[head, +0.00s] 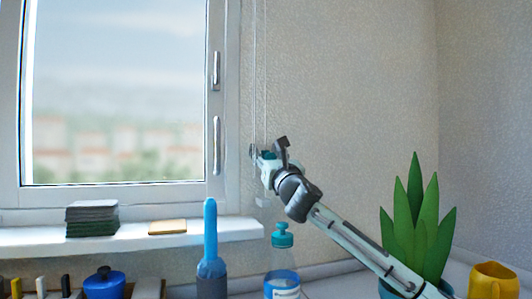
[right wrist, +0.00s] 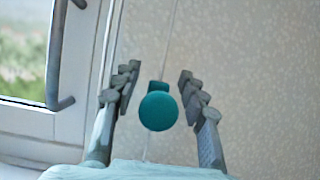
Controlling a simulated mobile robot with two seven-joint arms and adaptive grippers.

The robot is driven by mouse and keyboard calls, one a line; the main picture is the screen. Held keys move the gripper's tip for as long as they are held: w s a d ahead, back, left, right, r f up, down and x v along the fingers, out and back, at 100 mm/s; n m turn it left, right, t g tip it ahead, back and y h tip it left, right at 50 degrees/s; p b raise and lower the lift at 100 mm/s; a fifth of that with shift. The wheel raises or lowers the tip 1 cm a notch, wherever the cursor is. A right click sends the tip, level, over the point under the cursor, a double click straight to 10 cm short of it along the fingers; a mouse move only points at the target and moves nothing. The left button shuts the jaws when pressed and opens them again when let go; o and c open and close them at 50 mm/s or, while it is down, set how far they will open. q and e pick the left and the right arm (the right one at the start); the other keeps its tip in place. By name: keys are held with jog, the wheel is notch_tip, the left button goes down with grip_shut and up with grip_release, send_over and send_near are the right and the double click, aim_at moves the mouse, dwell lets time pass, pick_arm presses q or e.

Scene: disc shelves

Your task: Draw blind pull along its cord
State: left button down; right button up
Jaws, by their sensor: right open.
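The blind pull (right wrist: 158,110) is a round teal knob on a thin pale cord (right wrist: 172,40) in the right wrist view. It appears between the two fingers of my right gripper (right wrist: 157,76), with a visible gap on either side. The gripper is open, and neither finger touches the pull. In the head view, the cord (head: 264,70) hangs beside the window against the wall. My right gripper (head: 267,148) is at its lower part, and a bit of teal shows among the fingers, partly hidden. My left gripper is not in view.
The window (head: 120,100) with its handles is left of the cord. A dark stack (head: 92,219) and a tan block (head: 167,227) lie on the sill (head: 45,238). A plant (head: 416,220) and yellow mug (head: 493,280) are right.

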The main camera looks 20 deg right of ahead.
jog(key=shift+s+r, duration=0.1)
jog(key=shift+s, duration=0.05)
jog(key=shift+c, duration=0.9)
grip_shut()
jog(key=shift+r, duration=0.1)
